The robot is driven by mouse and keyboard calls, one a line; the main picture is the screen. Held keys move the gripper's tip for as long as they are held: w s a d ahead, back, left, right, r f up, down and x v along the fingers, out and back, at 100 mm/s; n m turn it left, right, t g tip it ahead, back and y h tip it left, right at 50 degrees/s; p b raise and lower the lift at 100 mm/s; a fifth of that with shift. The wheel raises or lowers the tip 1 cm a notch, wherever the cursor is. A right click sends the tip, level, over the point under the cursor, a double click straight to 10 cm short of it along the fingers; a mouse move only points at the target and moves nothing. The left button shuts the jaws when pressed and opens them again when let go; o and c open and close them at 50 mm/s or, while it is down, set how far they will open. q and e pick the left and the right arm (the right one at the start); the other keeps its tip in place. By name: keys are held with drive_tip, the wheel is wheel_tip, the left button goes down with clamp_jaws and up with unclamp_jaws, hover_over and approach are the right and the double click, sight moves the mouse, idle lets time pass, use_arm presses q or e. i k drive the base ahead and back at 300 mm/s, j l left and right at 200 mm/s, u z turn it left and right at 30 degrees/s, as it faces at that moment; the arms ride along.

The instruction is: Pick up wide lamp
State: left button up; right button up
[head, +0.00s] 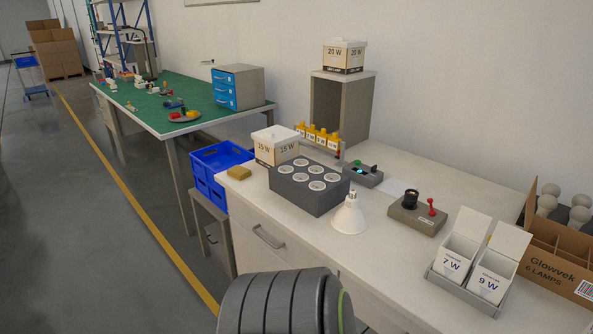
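The wide lamp (348,216) is a white reflector bulb that flares toward the bottom. It stands on the pale worktop with its wide face down and its narrow screw base up. It is just in front of the right corner of a grey block (307,196) with several round white-rimmed sockets. Nothing holds the lamp. Neither of my grippers shows in the head view. A dark ribbed rounded part, probably mine, fills the bottom centre in front of the worktop's edge.
Right of the lamp is a grey tester (417,213) with a black socket and red lever. Nearer right are open 7 W and 9 W boxes (472,264) and a lamp carton (556,262). A 15 W box (275,147) stands behind the block. Worktop around the lamp's front is clear.

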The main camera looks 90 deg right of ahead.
sight(350, 219)
drive_tip(key=z, duration=3.55)
drive_tip(key=k+j+z, duration=0.1)
drive_tip(key=j+z, duration=0.15)
drive_tip(key=z, duration=0.15)
drive_tip(key=k+j+z, duration=0.1)
drive_tip(key=j+z, duration=0.25)
drive_tip(key=k+z, duration=0.15)
drive_tip(key=z, duration=0.25)
